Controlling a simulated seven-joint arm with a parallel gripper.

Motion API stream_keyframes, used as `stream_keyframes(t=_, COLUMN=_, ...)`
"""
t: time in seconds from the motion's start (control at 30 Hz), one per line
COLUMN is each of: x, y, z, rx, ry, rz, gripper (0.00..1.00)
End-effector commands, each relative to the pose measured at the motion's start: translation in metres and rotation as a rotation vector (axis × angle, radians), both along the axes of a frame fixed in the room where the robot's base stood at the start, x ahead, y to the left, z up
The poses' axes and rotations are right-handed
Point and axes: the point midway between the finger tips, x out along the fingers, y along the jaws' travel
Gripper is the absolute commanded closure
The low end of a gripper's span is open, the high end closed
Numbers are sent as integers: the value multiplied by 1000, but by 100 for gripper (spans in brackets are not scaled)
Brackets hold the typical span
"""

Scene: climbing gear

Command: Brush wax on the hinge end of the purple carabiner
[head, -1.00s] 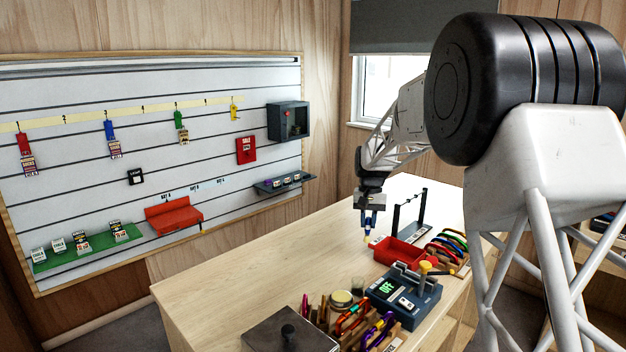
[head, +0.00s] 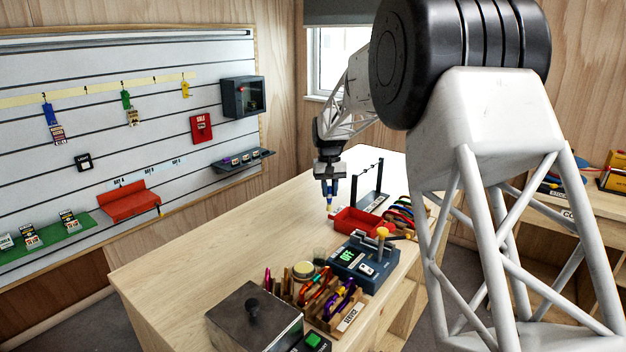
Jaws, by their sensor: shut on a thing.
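The purple carabiner (head: 345,293) stands in a wooden rack marked SERVICE at the near right part of the bench, beside orange-red pieces. Which end of it is the hinge end is too small to tell. My gripper (head: 330,186) is above the far part of the bench, left of the red tray and well away from the carabiner. It is shut on a slim upright tool with a pale yellow tip (head: 330,208), which looks like the brush. The tip points down close to the bench top. A small round tin with a pale lid (head: 303,269) stands behind the rack.
A red tray (head: 345,227), a dark frame with posts (head: 354,190) and coloured loops (head: 403,210) are right of my gripper. The bench's left side is clear.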

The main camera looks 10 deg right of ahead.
Motion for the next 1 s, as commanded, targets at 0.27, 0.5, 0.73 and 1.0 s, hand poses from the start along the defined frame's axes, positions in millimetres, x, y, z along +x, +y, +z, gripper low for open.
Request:
stream_keyframes(t=0.27, x=-37, y=14, z=17, rx=0, ry=-1, rz=2, gripper=100)
stream_keyframes(t=0.5, x=-84, y=30, z=35, rx=0, ry=-2, rz=1, gripper=100)
stream_keyframes(t=0.73, x=-131, y=42, z=48, rx=0, ry=-2, rz=2, gripper=100)
stream_keyframes(t=1.0, x=-187, y=55, z=59, rx=0, ry=-1, rz=2, gripper=100)
